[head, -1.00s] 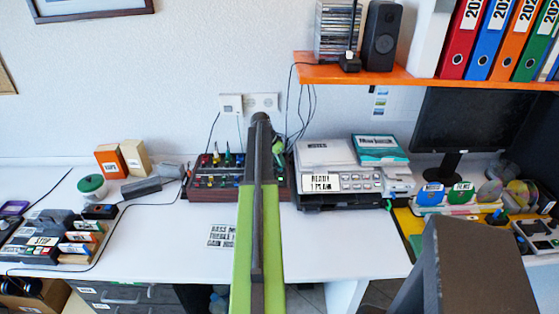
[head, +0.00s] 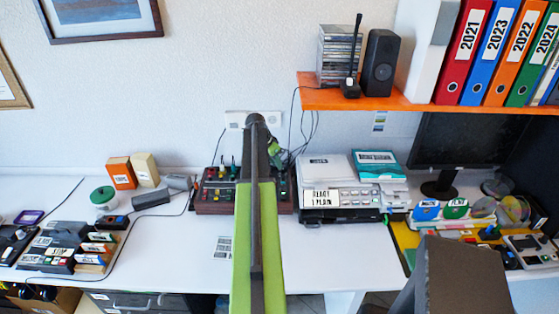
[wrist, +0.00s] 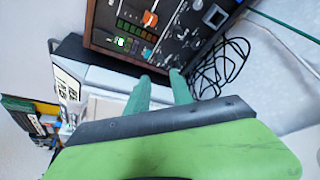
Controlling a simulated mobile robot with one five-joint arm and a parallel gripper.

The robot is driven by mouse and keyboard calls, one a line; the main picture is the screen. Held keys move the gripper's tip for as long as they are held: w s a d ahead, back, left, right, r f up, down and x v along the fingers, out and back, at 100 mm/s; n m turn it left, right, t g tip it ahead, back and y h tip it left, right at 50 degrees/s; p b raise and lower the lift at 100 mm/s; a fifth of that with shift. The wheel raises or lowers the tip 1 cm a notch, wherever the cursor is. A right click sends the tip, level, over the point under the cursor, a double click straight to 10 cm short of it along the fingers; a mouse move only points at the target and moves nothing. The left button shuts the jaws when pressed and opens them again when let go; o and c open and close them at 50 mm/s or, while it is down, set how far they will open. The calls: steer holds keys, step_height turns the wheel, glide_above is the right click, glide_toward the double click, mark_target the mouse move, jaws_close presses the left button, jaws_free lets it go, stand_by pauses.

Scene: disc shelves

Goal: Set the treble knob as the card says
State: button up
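The mixer (head: 213,196), a dark box with wooden sides and several coloured knobs, stands against the wall, partly hidden behind my arm in the head view. In the wrist view its panel (wrist: 128,58) shows an orange knob (wrist: 150,18), small dark knobs and a lit green display. I cannot tell which knob is treble. A printed card (head: 222,247) lies on the table in front of the mixer; its text is too small to read. My gripper (wrist: 160,87) has two green fingers with a gap between them, empty, near the mixer's edge. It is mostly hidden in the head view.
A printer (head: 340,198) stands just right of the mixer, and loose black cables (wrist: 220,68) lie beside the mixer. An orange shelf (head: 440,107) with binders and a speaker (head: 378,63) is above right. The white table's front is mostly clear around the card.

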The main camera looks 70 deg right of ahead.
steer(key=p+v, duration=0.5)
steer(key=v, duration=0.2)
steer(key=shift+w+r, duration=0.15)
steer(key=shift+r, duration=0.05)
